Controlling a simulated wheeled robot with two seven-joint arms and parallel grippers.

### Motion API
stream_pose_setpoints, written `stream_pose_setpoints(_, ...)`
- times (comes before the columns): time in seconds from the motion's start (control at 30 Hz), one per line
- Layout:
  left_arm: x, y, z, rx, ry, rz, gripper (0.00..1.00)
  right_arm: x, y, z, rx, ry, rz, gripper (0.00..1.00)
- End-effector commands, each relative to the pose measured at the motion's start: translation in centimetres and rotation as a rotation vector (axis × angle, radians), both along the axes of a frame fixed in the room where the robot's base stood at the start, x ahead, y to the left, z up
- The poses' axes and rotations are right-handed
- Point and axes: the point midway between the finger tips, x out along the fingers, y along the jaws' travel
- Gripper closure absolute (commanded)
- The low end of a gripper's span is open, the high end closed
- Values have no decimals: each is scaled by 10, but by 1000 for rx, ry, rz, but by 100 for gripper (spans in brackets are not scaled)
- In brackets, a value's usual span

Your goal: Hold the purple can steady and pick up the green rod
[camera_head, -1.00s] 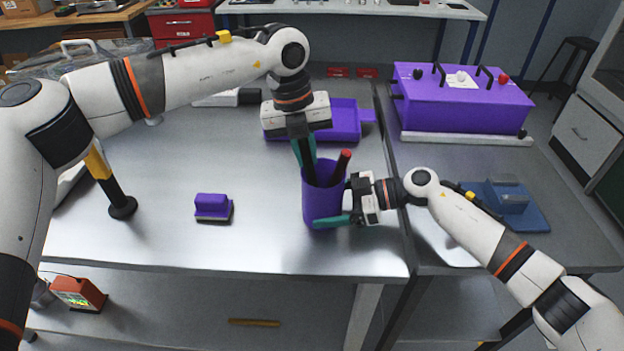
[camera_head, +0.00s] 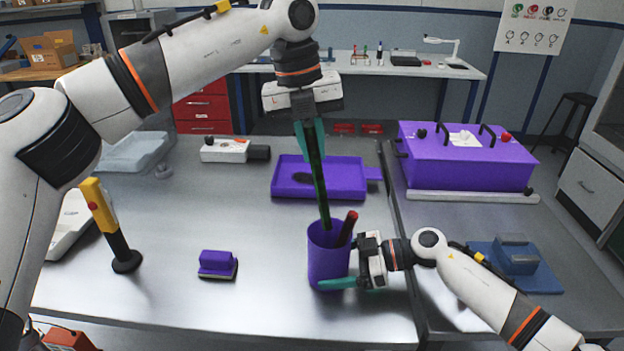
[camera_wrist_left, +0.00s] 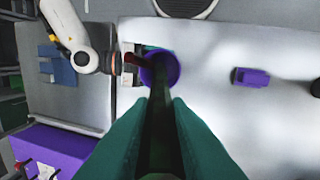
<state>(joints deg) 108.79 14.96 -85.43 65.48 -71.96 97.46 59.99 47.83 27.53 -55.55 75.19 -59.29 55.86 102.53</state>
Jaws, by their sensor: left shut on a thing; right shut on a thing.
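The purple can (camera_head: 328,268) stands upright near the front right of the metal table; its rim also shows in the left wrist view (camera_wrist_left: 174,69). My left gripper (camera_head: 311,148) is above the can, shut on the upper part of the dark green rod (camera_head: 319,190). The rod hangs slightly tilted, its lower end at the can's mouth; whether it is still inside is hard to tell. In the left wrist view the rod (camera_wrist_left: 161,120) runs between the teal fingers. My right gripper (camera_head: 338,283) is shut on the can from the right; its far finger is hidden.
A red-tipped rod (camera_head: 347,228) leans in the can, close to the green rod. A purple tray (camera_head: 350,192) lies behind. A purple block (camera_head: 217,265) and a yellow-and-black tool (camera_head: 112,228) stand to the left. A purple box (camera_head: 465,165) is at the back right.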

Motion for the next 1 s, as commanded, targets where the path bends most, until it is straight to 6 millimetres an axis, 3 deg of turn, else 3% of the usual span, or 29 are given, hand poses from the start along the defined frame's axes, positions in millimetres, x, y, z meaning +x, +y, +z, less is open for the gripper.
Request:
stream_pose_setpoints(0.1, 0, -1, 23, -2, -2, -1, 100, 0, 0, 0, 0, 0, 0, 36)
stream_pose_setpoints(0.23, 0, 0, 37, -1, 0, 0, 100, 0, 0, 0, 0, 0, 0, 36)
stream_pose_setpoints(0.6, 0, 0, 42, 0, 1, -1, 100, 0, 0, 0, 0, 0, 1, 36)
stream_pose_setpoints(0.63, 0, 0, 42, 0, 1, -1, 100, 0, 0, 0, 0, 0, 1, 19)
stream_pose_setpoints(0.73, 0, 0, 42, 0, 1, -1, 100, 0, 0, 0, 0, 0, 1, 2)
stream_pose_setpoints(1.0, 0, 0, 42, 0, 1, 0, 100, 0, -1, 0, 0, 0, 0, 0)
